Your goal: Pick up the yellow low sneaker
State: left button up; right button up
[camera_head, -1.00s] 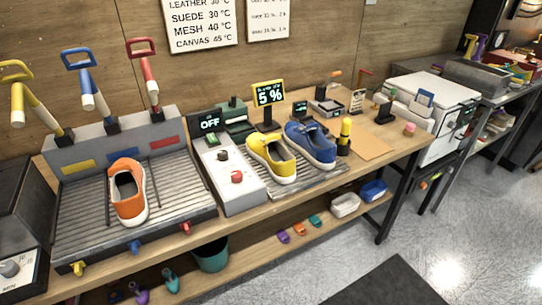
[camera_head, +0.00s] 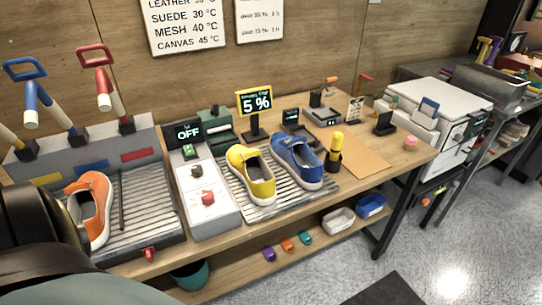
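The yellow low sneaker (camera_head: 252,174) stands on a ribbed metal rack on the bench, its toe toward me. It has a white sole and an open top. The blue sneaker (camera_head: 297,161) stands close beside it on the right, on the same rack. A dark and grey-green part of my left arm fills the lower left corner. Neither gripper's fingers are in view, and nothing of mine touches the yellow sneaker.
A control box (camera_head: 206,197) with a red knob is just left of the rack (camera_head: 262,209). An orange sneaker (camera_head: 95,205) sits in the tray at left, partly behind my arm. A 5 % sign (camera_head: 255,101) stands behind; a yellow-capped bottle (camera_head: 335,148) stands right.

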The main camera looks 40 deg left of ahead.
aim_at(250, 164)
jog(key=i, duration=1.35)
jog(key=u, duration=2.05)
